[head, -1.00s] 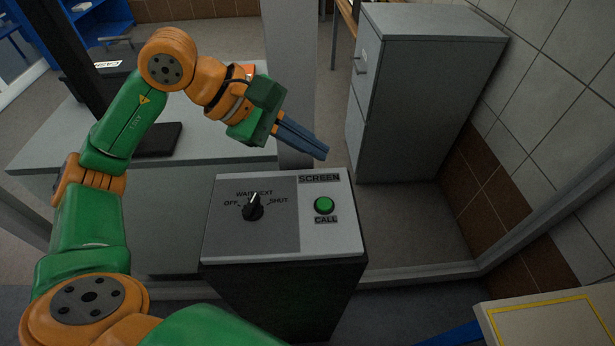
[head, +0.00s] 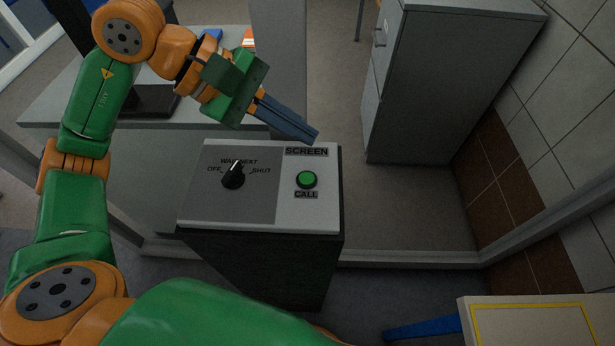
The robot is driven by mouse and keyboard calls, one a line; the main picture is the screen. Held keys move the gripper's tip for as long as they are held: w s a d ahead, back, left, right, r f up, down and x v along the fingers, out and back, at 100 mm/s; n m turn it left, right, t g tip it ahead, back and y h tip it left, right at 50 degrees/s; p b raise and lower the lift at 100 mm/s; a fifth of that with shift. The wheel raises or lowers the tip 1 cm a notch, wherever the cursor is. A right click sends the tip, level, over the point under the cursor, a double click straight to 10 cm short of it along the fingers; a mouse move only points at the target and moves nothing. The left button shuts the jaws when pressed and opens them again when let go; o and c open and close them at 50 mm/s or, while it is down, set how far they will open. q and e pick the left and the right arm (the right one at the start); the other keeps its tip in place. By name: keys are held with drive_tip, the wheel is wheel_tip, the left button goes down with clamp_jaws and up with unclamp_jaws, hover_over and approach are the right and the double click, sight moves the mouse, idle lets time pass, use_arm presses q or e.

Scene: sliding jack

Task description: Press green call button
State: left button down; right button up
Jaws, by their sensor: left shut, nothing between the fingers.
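The green call button (head: 306,179) sits on the right part of a grey control panel (head: 322,212), above the word CALL and below the word SCREEN. A black rotary knob (head: 233,174) is on the panel's darker left part, with OFF, WAIT, NEXT and SHUT around it. My left gripper (head: 313,136) is shut and empty. Its blue fingers point right and down, with the tips above the panel's far edge, just beyond the button in the picture and apart from it. My right gripper is not in view.
The panel tops a dark pedestal (head: 270,265). A grey counter (head: 60,110) is behind at left, and a grey cabinet (head: 430,90) stands behind at right. A pale board with a yellow border (head: 530,312) is at lower right. Tiled wall lines the right.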

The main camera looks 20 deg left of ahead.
sight(300, 176)
use_arm(q)
wheel_tip(300, 176, down, 7)
drive_tip(key=b, duration=0.5)
drive_tip(key=shift+a+f+b, duration=0.1)
drive_tip(key=shift+f+b, duration=0.1)
drive_tip(key=shift+b, duration=0.2)
drive_tip(key=shift+r, duration=0.1)
idle(1.2)
drive_tip(key=shift+f+b, duration=0.4)
drive_tip(key=shift+f+b, duration=0.45)
drive_tip(key=shift+b, duration=0.1)
idle(0.4)
drive_tip(key=shift+r, duration=0.15)
drive_tip(key=shift+r+p, duration=0.7)
drive_tip(key=shift+p, duration=0.05)
